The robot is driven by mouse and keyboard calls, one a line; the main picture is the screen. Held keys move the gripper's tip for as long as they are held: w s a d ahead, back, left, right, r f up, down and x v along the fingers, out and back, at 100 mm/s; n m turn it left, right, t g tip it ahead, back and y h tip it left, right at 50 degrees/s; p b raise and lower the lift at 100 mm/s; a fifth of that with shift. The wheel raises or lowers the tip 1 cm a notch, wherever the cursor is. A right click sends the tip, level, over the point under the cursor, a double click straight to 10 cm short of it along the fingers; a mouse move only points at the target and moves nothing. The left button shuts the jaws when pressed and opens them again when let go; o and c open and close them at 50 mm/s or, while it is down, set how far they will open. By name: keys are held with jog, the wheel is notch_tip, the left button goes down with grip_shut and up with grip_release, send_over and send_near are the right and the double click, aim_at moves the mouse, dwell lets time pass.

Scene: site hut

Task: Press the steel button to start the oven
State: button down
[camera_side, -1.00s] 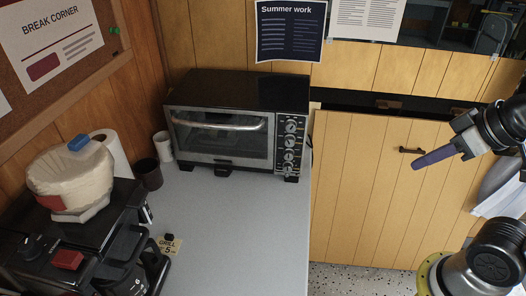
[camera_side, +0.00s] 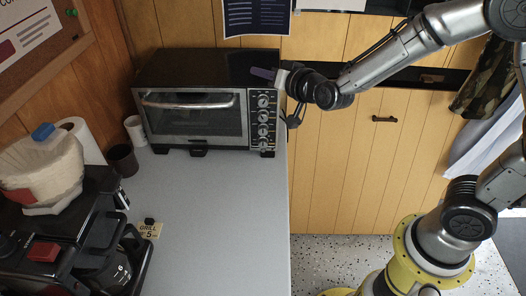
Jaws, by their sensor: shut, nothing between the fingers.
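A black and steel toaster oven (camera_side: 196,117) stands at the back of the grey counter, its glass door closed under a long handle. Its control panel (camera_side: 263,125) on the right carries a column of several round steel-coloured controls. The lowest one (camera_side: 263,146) looks smaller; I cannot tell for sure whether it is the steel button. My gripper (camera_side: 252,71), with purple-grey fingers, is shut and empty. It points left at the oven's top right corner, overlapping it in the picture, above the controls. I cannot tell whether it touches the oven.
A coffee maker (camera_side: 45,200) with a red switch (camera_side: 43,251) fills the counter's lower left. The counter before the oven is clear.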

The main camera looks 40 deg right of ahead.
jog(key=h, duration=0.1)
send_over(263, 150)
jog(key=s+a, duration=0.3)
jog(key=a, duration=0.3)
notch_tip(263, 150, down, 16)
jog(key=s+f+g, duration=0.1)
jog(key=s+f, duration=0.1)
jog(key=f, duration=0.2)
jog(key=s+a+f+n+g, duration=0.1)
jog(key=s+f, duration=0.1)
jog(key=f, duration=0.3)
jog(key=s+a+f+g, duration=0.1)
jog(key=s+f, duration=0.1)
jog(key=f, duration=0.2)
jog(key=shift+s+a+f+n, duration=0.1)
jog(key=shift+s+f+n, duration=0.15)
jog(key=shift+f+n, duration=0.15)
jog(key=shift+s+a+f+y, duration=0.15)
jog(key=shift+a+f+y, duration=0.05)
jog(key=shift+a+y, duration=0.1)
jog(key=shift+d, duration=0.1)
jog(key=shift+w+d, duration=3.05)
jog(key=shift+w, duration=0.05)
jog(key=shift+w+d, duration=0.1)
jog(key=shift+w+d, duration=0.2)
jog(key=shift+w, duration=0.05)
